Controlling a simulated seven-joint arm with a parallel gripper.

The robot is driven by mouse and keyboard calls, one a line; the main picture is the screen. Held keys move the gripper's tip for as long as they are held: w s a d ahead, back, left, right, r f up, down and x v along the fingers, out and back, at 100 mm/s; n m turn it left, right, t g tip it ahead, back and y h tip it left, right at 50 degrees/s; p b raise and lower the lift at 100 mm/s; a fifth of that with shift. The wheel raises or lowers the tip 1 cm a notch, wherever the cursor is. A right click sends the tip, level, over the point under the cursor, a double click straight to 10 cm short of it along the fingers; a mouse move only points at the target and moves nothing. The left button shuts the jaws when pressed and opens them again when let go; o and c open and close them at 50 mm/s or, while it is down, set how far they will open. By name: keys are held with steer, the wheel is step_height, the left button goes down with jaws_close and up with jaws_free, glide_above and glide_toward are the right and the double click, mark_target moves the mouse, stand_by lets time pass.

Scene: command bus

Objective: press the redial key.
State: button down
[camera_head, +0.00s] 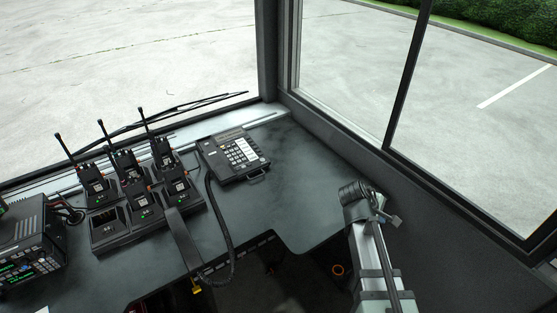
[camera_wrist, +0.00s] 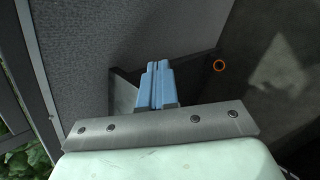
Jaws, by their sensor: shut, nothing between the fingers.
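A black desk phone (camera_head: 233,155) with a keypad of light and dark keys sits on the dark desk by the window corner. Its individual keys are too small to read, so I cannot tell which one is redial. My gripper shows in the wrist view (camera_wrist: 157,84) with its blue fingers together and nothing between them. It points down toward the floor area beside the wall, apart from the phone. In the head view my arm stands at the right, to the lower right of the phone, and the fingertips cannot be made out. The phone is not in the wrist view.
Several handheld radios stand in a charger (camera_head: 112,238) left of the phone. A radio unit (camera_head: 32,250) is at the far left. A black cord (camera_head: 214,215) hangs from the phone over the desk edge. The desk (camera_head: 302,165) is clear right of the phone.

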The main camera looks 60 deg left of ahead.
steer(key=s+a+r+n+t+y, duration=0.1)
steer(key=s+a+r+n, duration=0.2)
steer(key=a, duration=0.7)
steer(key=s+a+r+y, duration=0.1)
steer(key=s+a+r, duration=0.3)
steer(key=a, duration=0.5)
step_height(320, 180, up, 7)
steer(key=n+y, duration=0.2)
glide_above(261, 163)
steer(key=d, duration=0.1)
steer(key=shift+d+t, duration=0.15)
steer(key=shift+t, duration=0.15)
steer(key=shift+f, duration=0.1)
steer(key=shift+a+f, duration=0.2)
steer(key=shift+f, duration=1.2)
steer(key=shift+a+f, duration=0.2)
steer(key=shift+f, duration=1.25)
steer(key=shift+a+f, duration=0.2)
steer(key=shift+f, duration=1.2)
steer(key=shift+a+f, duration=0.1)
steer(key=shift+f, duration=0.55)
steer(key=shift+r, duration=0.65)
steer(key=shift+r, duration=0.1)
